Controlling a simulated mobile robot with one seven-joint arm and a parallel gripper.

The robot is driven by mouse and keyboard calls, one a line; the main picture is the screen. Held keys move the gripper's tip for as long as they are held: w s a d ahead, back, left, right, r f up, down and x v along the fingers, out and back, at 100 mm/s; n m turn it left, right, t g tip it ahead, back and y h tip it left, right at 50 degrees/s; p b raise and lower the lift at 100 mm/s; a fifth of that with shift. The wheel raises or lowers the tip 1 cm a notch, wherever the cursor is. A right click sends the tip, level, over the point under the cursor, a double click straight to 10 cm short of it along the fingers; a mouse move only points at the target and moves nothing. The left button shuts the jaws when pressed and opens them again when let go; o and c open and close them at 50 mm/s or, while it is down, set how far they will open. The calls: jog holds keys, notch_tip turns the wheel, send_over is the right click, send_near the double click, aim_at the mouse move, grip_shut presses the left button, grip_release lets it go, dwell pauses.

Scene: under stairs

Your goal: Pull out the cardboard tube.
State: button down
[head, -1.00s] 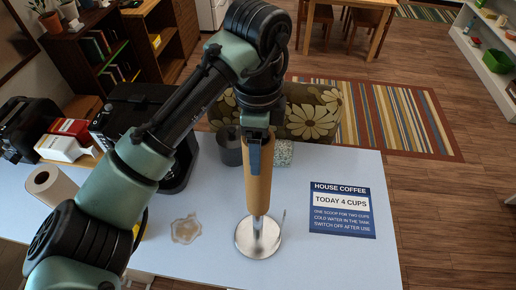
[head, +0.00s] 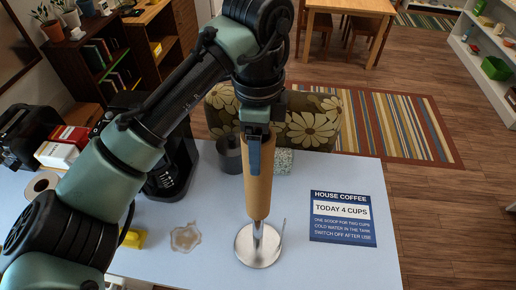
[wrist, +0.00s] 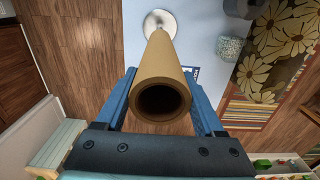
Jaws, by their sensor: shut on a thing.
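The brown cardboard tube (head: 258,185) is upright in the head view, below my gripper (head: 260,150). My gripper is shut on the tube near its upper end. In the wrist view the tube (wrist: 161,85) lies between the two blue fingers, its open dark end facing the camera. A metal stand (head: 259,245) with a round base is under the tube, and its rod shows below the tube's lower end. The round base (wrist: 159,20) also shows at the top of the wrist view. I cannot tell how much of the rod is still inside the tube.
A blue "House Coffee" sign (head: 343,218) lies on the pale table (head: 330,265) to the right. A coffee machine (head: 170,165) and a brownish stain (head: 185,237) are to the left.

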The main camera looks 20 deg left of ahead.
notch_tip(320, 180, up, 5)
jog(key=shift+f, duration=0.1)
dwell(0.3)
jog(key=shift+s, duration=0.1)
dwell(0.7)
